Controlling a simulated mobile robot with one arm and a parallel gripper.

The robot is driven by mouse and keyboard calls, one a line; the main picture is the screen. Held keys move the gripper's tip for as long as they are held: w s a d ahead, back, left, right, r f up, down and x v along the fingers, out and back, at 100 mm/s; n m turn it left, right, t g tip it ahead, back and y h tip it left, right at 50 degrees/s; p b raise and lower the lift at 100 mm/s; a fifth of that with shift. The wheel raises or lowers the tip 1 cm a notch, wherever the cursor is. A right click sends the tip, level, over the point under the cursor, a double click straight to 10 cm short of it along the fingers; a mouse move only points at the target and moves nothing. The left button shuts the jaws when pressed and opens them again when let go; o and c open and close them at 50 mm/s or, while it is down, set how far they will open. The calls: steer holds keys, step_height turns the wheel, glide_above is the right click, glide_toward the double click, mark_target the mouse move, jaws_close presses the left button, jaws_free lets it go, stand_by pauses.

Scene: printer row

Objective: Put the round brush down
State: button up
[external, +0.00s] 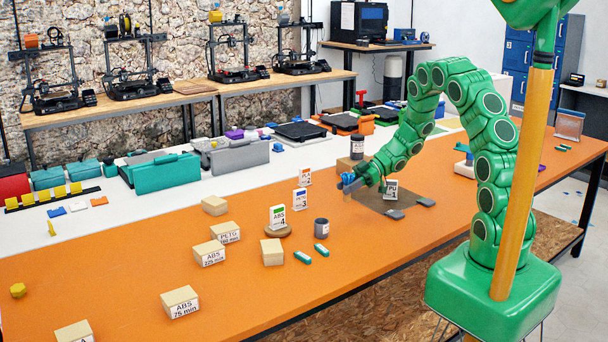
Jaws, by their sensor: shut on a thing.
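My gripper (357,184) is at the end of my green arm, low over the orange table (140,262). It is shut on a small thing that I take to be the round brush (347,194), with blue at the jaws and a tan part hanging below. The brush is too small here to tell its exact shape, or whether its lower end touches the table. It is at the left edge of a brown mat (368,203).
A white card marked PU 1 (391,189) stands right of my gripper. A dark jar (357,147) is behind it. Grey flat pieces (395,214) lie in front. An ABS 4 card (278,217) and a grey jar (321,228) stand to the left. Bare table lies between.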

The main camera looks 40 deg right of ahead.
steer(key=shift+w+a+f, duration=0.15)
steer(key=shift+w+f, duration=0.7)
steer(key=shift+f, duration=1.7)
steer(key=o, duration=1)
steer(key=shift+f, duration=0.1)
steer(key=shift+r, duration=0.2)
steer(key=shift+v, duration=6)
